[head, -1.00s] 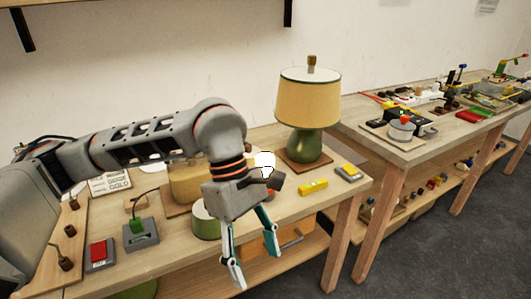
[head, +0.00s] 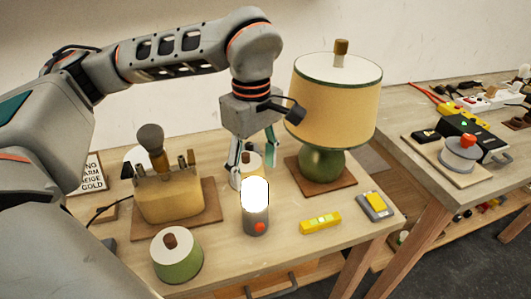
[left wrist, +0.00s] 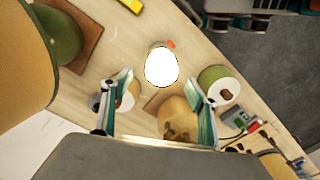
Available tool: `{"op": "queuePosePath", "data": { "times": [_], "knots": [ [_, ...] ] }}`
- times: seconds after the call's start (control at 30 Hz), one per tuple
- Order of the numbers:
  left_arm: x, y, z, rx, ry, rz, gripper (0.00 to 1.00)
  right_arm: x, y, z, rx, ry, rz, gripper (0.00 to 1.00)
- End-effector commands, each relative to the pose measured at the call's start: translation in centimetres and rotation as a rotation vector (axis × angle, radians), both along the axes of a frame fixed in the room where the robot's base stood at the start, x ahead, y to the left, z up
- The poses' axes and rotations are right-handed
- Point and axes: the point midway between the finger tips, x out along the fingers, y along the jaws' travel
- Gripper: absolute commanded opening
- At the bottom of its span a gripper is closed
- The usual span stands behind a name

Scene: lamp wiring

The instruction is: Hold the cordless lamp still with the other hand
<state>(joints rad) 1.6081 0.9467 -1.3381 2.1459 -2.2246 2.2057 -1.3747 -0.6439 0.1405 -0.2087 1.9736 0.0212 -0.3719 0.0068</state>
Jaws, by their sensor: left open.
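The cordless lamp, a small lamp with a glowing white top, a grey base and an orange button (head: 256,222), stands upright on the near workbench. It also shows in the left wrist view (left wrist: 162,68). My left gripper (head: 254,172) is open and empty, with its fingers pointing down just behind the lamp. In the left wrist view the two teal-lined fingers (left wrist: 158,84) are spread, with the glowing top just beyond their tips. No contact with the lamp shows. My right gripper is not recognisable in either view.
A large green table lamp (head: 324,164) stands close right of my left gripper. A beige jar-like block (head: 168,200) is to the left. A green pot with a white lid (head: 178,258), a yellow level (head: 320,223) and a small pale-lidded container (head: 250,160) are nearby.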

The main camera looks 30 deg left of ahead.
Motion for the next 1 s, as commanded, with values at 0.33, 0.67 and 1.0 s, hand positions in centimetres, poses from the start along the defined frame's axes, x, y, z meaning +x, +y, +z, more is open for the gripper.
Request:
{"op": "queuePosePath", "data": {
  "times": [0.33,0.67,1.0],
  "knots": [
    [-0.1,0.0,-4.8,-0.001,0.006,-0.001,0.59,-0.6,0.0,-1.1,-0.006,0.015,0.004,0.35],
    [-0.1,0.0,-7.5,-0.001,0.003,-0.001,0.59,-0.1,0.0,-0.8,-0.008,0.003,0.003,0.35],
    [-0.1,0.0,-7.6,-0.001,0.002,0.000,0.44,0.1,-0.1,-0.6,-0.009,-0.002,0.001,0.35]
  ]
}}
